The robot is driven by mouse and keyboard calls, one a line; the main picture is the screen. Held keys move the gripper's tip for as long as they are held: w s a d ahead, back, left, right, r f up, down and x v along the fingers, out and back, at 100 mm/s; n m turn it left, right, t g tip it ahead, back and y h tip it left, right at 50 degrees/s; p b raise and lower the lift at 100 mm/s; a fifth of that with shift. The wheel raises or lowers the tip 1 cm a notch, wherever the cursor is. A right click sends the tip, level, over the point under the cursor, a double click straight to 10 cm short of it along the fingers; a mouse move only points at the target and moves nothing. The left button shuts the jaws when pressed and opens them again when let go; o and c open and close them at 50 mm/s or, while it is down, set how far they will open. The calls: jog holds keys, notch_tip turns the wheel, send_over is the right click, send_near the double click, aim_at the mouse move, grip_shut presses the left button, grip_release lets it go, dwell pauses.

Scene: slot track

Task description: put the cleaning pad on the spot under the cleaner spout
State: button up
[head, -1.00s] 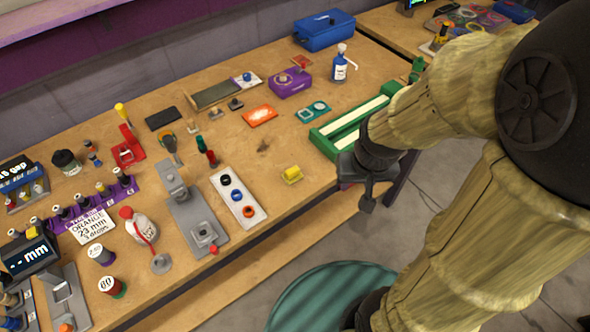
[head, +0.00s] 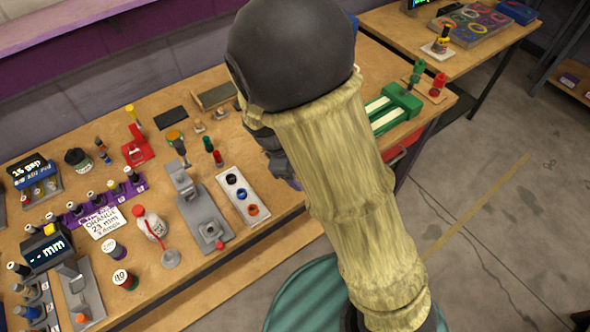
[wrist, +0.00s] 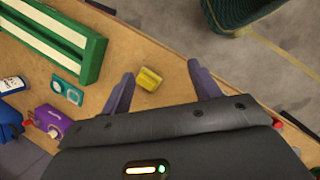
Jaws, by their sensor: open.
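A small yellow block (wrist: 149,79), which looks like the cleaning pad, lies on the bench in the wrist view. My gripper (wrist: 160,69) is open above it, with the block between the fingers but closer to the left one. I cannot tell the height gap. In the head view my arm hides the block and most of my gripper. A white bottle with a red cap and red spout (head: 150,224) stands at the bench front left in the head view. A round grey disc (head: 170,259) is under its spout.
A grey fixture (head: 203,213) and a white tray with coloured rings (head: 243,196) stand between the bottle and my arm. A green frame (wrist: 62,42) is near my gripper, with a teal plate (wrist: 67,91) and purple box (wrist: 47,120). Bench around the block is clear.

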jog(key=a+r+n+t+h+p, duration=0.1)
jog(key=a+n+t+h+p, duration=0.1)
jog(key=a+n, duration=0.7)
jog(key=w+a+t+h, duration=0.1)
jog(key=a+t, duration=0.1)
jog(key=shift+a+r+n+h, duration=0.3)
jog(key=shift+a+h, duration=0.05)
jog(key=shift+h, duration=0.05)
jog(key=p+x, duration=0.2)
jog(key=x, duration=1)
jog(key=shift+d+f, duration=0.1)
jog(key=shift+f, duration=0.05)
jog(key=p+x, duration=0.1)
jog(key=x, duration=0.3)
jog(key=shift+s+d, duration=0.1)
jog(key=shift+d, duration=0.25)
jog(key=shift+d+f+p, duration=0.15)
jog(key=shift+f+p, duration=0.15)
